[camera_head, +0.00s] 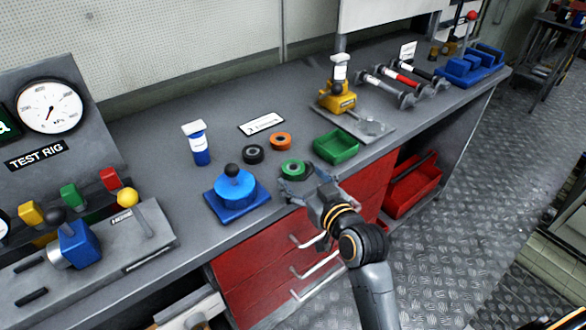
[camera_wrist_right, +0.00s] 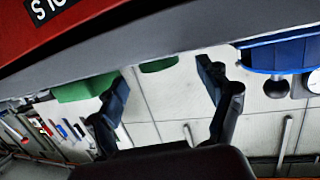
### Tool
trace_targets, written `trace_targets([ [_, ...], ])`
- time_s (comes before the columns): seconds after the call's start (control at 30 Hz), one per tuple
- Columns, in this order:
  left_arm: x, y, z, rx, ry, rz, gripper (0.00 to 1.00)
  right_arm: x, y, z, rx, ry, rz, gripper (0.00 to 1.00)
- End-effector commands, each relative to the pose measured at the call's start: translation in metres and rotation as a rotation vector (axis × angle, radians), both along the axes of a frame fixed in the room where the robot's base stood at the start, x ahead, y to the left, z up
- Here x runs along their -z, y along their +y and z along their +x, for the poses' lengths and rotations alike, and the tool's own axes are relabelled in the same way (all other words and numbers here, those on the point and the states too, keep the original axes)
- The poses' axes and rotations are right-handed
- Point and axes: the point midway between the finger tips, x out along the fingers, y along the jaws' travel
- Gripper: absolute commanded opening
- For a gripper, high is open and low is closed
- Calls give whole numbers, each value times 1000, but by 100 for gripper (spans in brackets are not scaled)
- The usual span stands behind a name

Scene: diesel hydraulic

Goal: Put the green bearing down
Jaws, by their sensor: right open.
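The green bearing (camera_head: 293,169) is a small ring that appears to rest on the grey bench top near its front edge. My right gripper (camera_head: 301,180) is open just in front of it, with its fingers spread towards it. In the right wrist view the green bearing (camera_wrist_right: 158,65) shows partly, between and beyond the open fingertips (camera_wrist_right: 163,76). I see no finger closed on it. My left gripper is not in view.
A black bearing (camera_head: 253,154) and an orange bearing (camera_head: 280,141) lie behind. A green tray (camera_head: 336,146) stands to the right, a blue fixture (camera_head: 236,190) to the left. Red drawers (camera_head: 285,260) with handles are below the bench edge.

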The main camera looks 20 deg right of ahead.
Motion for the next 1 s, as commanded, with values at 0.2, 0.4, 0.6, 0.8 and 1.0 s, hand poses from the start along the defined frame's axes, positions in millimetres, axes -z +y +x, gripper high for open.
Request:
trace_targets([
  [0.2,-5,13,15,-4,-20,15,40,1,3,21,1,-2,3,79],
  [0.4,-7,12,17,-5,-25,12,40,7,6,48,1,-1,3,79],
  [0.6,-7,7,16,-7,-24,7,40,9,7,54,0,-1,1,79],
  [0.8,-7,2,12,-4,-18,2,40,9,7,53,0,0,1,60],
  [1.0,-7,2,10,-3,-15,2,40,9,7,53,0,0,1,20],
])
